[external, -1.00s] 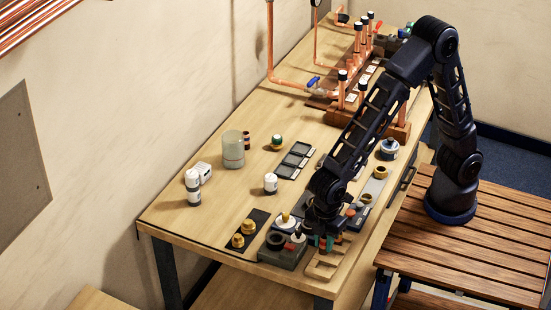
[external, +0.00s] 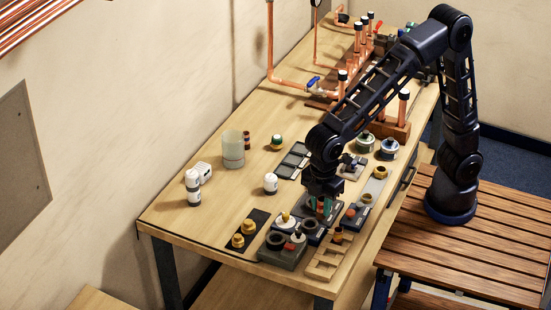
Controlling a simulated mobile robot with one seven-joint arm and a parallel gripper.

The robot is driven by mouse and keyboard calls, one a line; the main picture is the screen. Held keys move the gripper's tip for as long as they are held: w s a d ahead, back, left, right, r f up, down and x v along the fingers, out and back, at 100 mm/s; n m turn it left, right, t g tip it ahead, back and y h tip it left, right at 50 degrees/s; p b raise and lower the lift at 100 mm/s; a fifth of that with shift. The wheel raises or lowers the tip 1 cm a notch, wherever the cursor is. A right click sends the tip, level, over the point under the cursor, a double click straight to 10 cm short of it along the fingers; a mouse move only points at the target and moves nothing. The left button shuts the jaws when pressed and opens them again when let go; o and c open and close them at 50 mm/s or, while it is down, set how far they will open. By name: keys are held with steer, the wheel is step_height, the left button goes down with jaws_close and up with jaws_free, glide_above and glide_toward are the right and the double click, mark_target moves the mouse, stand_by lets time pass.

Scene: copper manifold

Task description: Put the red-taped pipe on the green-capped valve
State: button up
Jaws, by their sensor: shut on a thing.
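My gripper (external: 323,209) is above the near part of the bench, shut on a small reddish piece. This fits the red-taped pipe, but the fingers hide most of it and its tape is not clear. A small brass piece with a green top (external: 277,142) stands on the bench, left of the dark trays. It may be the green-capped valve; I cannot tell for certain. My gripper is apart from it, nearer the bench's front.
A wooden rack (external: 322,272) lies at the front edge, with a small copper piece in it. A grey block (external: 280,257) with dark rings stands left of it. A clear jar (external: 232,150) and white bottles stand further left. The copper manifold (external: 342,90) is at the back.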

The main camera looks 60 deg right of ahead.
steer(key=w+d+r+m, duration=0.1)
steer(key=w+d+m, duration=0.4)
steer(key=w, duration=0.6)
step_height(320, 180, up, 3)
steer(key=m, duration=1.2)
glide_above(277, 137)
step_height(277, 137, down, 19)
steer(key=shift+w+d+f, duration=0.1)
steer(key=shift+w+f, duration=0.05)
steer(key=shift+f, duration=0.1)
steer(key=o, duration=1)
